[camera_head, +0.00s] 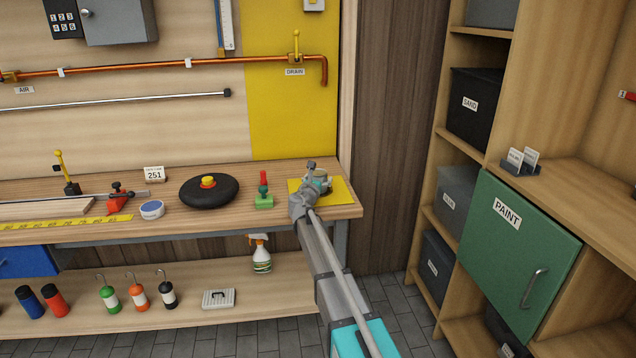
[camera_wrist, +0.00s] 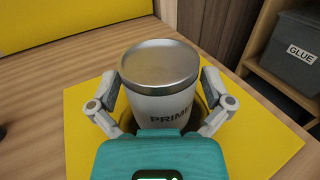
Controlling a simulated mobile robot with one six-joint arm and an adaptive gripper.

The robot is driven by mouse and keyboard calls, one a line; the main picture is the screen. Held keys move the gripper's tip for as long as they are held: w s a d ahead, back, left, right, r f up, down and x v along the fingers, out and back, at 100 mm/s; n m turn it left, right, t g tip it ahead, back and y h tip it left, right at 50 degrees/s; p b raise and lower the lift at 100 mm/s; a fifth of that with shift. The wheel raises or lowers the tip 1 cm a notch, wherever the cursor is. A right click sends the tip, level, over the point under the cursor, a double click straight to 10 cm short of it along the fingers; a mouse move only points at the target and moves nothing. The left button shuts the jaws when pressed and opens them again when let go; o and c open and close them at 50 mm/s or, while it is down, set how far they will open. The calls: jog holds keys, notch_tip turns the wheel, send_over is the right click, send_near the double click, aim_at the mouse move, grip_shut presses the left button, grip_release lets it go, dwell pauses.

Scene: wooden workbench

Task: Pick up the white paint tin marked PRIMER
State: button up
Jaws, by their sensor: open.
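The white paint tin (camera_wrist: 158,85) has a metal lid and shows the letters "PRIM" on its side in the wrist view. It stands upright over a yellow mat (camera_wrist: 275,149) on the workbench. In the head view the tin (camera_head: 319,181) is partly hidden by my arm. My gripper (camera_wrist: 160,97) is open, with one finger on each side of the tin. I cannot tell whether the fingers touch it. The lower part of the tin is hidden behind the gripper's teal body.
The wooden workbench (camera_head: 225,219) holds a green and red item (camera_head: 263,196) and a black round thing (camera_head: 209,190) left of the mat. Shelves stand to the right, with a green door (camera_head: 519,252) marked PAINT and a grey GLUE bin (camera_wrist: 296,52).

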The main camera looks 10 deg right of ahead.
jog(key=c, duration=1.1)
jog(key=shift+r, duration=0.15)
jog(key=shift+c, duration=0.2)
notch_tip(320, 180, up, 2)
jog(key=shift+r+p, duration=0.1)
jog(key=shift+p, duration=1.15)
jog(key=s+r+p, duration=1)
jog(key=s, duration=0.4)
jog(key=shift+d+r+p, duration=0.15)
jog(key=shift+r+p, duration=0.1)
jog(key=shift+p, duration=0.05)
